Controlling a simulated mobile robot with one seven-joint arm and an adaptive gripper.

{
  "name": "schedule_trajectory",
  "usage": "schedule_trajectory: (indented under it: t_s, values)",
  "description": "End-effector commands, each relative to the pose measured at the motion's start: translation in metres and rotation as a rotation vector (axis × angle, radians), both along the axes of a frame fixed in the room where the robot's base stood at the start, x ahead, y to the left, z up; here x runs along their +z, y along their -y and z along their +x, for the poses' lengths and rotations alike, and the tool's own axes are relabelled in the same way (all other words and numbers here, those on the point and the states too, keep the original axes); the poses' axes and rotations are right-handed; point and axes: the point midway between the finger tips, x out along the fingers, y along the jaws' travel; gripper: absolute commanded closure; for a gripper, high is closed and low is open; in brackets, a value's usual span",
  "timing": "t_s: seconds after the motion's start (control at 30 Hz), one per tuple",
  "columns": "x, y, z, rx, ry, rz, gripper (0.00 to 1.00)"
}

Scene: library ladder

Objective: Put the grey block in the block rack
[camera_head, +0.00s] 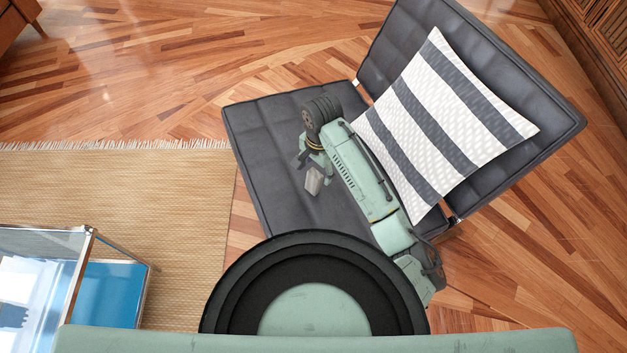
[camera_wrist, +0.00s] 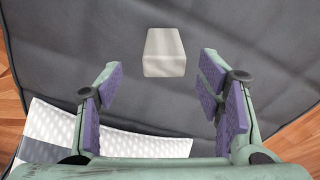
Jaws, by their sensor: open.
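The grey block (camera_head: 314,181) is a small, pale block lying on the dark seat of the armchair (camera_head: 268,150). In the wrist view the block (camera_wrist: 164,52) sits near the top centre, with nothing covering it. My gripper (camera_wrist: 160,80) is open and empty, its purple-padded fingers spread to the left and right. The block lies just beyond the fingertips, roughly centred on the gap between them, and I see no contact. In the head view my gripper (camera_head: 311,161) is over the seat right by the block. I cannot make out a block rack in either view.
A striped cushion (camera_head: 440,122) leans on the chair's backrest, close to my arm; its edge also shows in the wrist view (camera_wrist: 110,140). A glass-topped table (camera_head: 45,242) with a blue panel stands at lower left on a woven rug (camera_head: 150,190). Wooden floor lies beyond.

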Motion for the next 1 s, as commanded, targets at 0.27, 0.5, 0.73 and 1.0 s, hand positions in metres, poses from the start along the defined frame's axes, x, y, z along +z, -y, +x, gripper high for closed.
schedule_trajectory:
  t_s: [0.27,0.5,0.73,1.0]
  values:
    - [-0.038,-0.005,0.002,-0.002,-0.002,-0.002,0.39]
    - [-0.043,-0.006,0.002,-0.001,0.000,-0.001,0.39]
    - [-0.043,-0.006,0.002,-0.001,0.000,-0.001,0.51]
    - [-0.043,-0.006,0.002,-0.001,-0.001,-0.001,0.69]
